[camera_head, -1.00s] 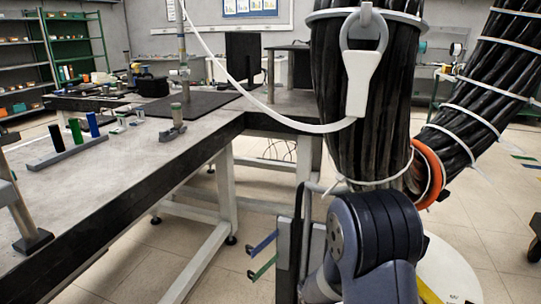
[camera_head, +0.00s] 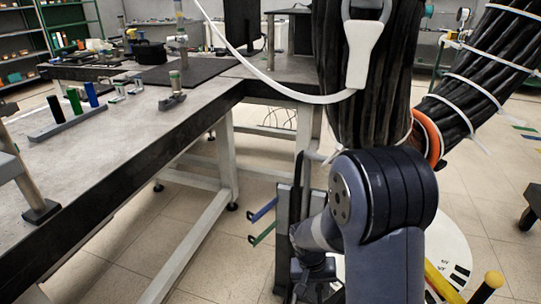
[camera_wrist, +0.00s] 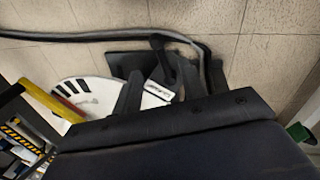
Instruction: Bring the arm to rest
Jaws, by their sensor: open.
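My gripper (camera_wrist: 158,82) shows in the wrist view as two dark fingers standing apart, with nothing seen held between them. It points down over the tiled floor and the edge of a round white disc (camera_wrist: 98,88). In the head view my blue-grey arm is folded low at the lower right, in front of the thick black cable bundle. The end of my arm is dark and partly hidden low beside an upright grey post (camera_head: 283,225), so the fingers cannot be made out there.
A grey workbench (camera_head: 130,140) fills the left, with a rack of coloured cylinders (camera_head: 75,117) on it. Blue and green hooks (camera_head: 262,222) stick out near my arm. The white disc (camera_head: 455,245) and a yellow post (camera_head: 487,288) stand at the lower right. Open floor (camera_head: 240,265) lies below the bench.

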